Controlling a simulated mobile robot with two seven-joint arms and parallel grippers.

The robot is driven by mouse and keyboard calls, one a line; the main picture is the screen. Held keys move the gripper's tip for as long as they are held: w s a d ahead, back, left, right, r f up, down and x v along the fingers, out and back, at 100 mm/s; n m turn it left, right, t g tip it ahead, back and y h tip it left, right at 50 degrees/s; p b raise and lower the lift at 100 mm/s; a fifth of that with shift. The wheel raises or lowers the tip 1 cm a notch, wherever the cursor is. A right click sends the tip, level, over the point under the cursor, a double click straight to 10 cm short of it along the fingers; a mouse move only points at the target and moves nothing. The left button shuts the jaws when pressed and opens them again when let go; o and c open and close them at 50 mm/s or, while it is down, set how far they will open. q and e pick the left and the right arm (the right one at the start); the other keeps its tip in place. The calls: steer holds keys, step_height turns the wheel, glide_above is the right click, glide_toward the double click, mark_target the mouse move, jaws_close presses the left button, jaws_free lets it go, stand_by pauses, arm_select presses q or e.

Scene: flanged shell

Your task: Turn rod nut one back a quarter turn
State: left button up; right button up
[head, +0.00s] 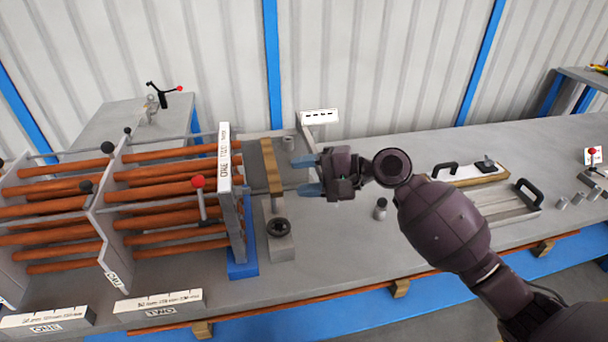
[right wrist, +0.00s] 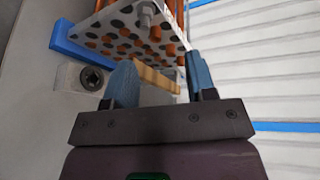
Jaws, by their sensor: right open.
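The bundle of orange tubes (head: 160,190) lies level on the left, its right end passing through an upright perforated plate (head: 226,190). Thin grey rods run along the bundle. In the right wrist view a grey rod end (right wrist: 146,14) stands out of the plate among orange tube ends; I cannot tell which rod nut is number one. My right gripper (head: 308,175) is open, its blue fingers pointing left toward the plate, with a gap between. In the right wrist view the open fingers (right wrist: 162,82) have a tan bar beyond them and hold nothing. My left gripper is out of view.
A tan notched bar (head: 271,168) stands between plate and gripper. A grey block with a dark round socket (head: 279,228) sits in front of it. A red-knobbed lever (head: 200,195) rises before the bundle. A tray with black handles (head: 500,205) lies right; bench space lies between.

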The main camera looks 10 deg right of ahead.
mark_target(239, 192)
stand_by(0.3)
steer(key=w+a+f+m+g+b, duration=0.1)
steer(key=w+a+f+m+g, duration=0.1)
steer(key=a+m, duration=0.2)
steer(key=w+a+f+m+g+b, duration=0.2)
steer(key=w+a+f+m, duration=0.1)
steer(key=a, duration=0.4)
steer(key=shift+a+f+m+h, duration=0.2)
steer(key=shift+f+m+h, duration=0.15)
steer(key=shift+m, duration=0.55)
stand_by(0.4)
